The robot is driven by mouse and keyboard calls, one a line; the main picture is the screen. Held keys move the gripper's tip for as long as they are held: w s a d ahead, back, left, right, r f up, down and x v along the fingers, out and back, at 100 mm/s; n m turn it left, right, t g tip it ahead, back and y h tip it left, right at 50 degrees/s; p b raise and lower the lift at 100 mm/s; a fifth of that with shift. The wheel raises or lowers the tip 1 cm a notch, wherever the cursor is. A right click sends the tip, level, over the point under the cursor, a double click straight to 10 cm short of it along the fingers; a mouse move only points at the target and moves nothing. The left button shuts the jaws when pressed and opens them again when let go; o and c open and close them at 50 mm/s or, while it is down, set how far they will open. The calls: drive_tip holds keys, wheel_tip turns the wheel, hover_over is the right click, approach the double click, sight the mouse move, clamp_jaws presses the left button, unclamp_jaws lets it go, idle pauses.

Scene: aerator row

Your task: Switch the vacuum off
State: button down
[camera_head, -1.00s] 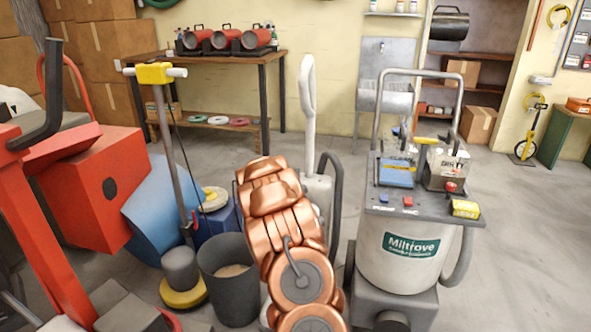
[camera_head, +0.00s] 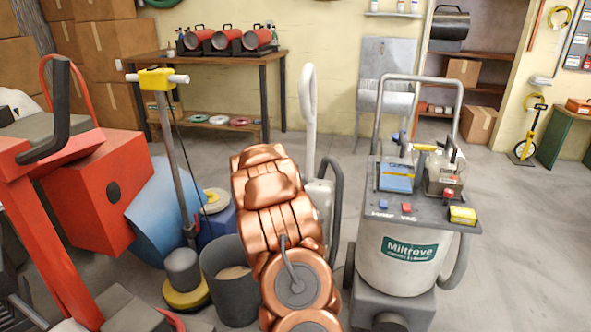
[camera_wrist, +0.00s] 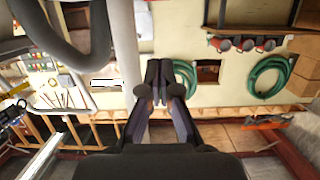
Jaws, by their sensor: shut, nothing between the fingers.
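The vacuum (camera_head: 405,255) is a light grey drum with a green Miltrove label, standing right of centre in the head view. Its dark top panel (camera_head: 440,216) carries a blue switch (camera_head: 383,204) and a red switch (camera_head: 406,207). The lettering below the red one looks like VAC, below the blue one like PUMP. Which way either switch is tipped is too small to tell. My gripper (camera_wrist: 160,82) is shut and empty in the wrist view, with the wall behind it. The head view shows my copper arm left of the vacuum, but not the fingers. The wrist view shows no switch.
A blue battery-like box (camera_head: 397,176), a yellow block (camera_head: 463,215) and a tall grey handle (camera_head: 462,95) crowd the panel. A grey bucket (camera_head: 232,300) and red machine (camera_head: 100,195) stand left. Clear floor (camera_head: 525,250) lies right of the vacuum.

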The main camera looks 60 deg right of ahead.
drive_tip(key=shift+r+v, duration=0.2)
drive_tip(key=shift+v, duration=1.2)
drive_tip(key=shift+r+v, duration=0.2)
drive_tip(key=shift+v, duration=1.25)
drive_tip(key=shift+w, duration=0.1)
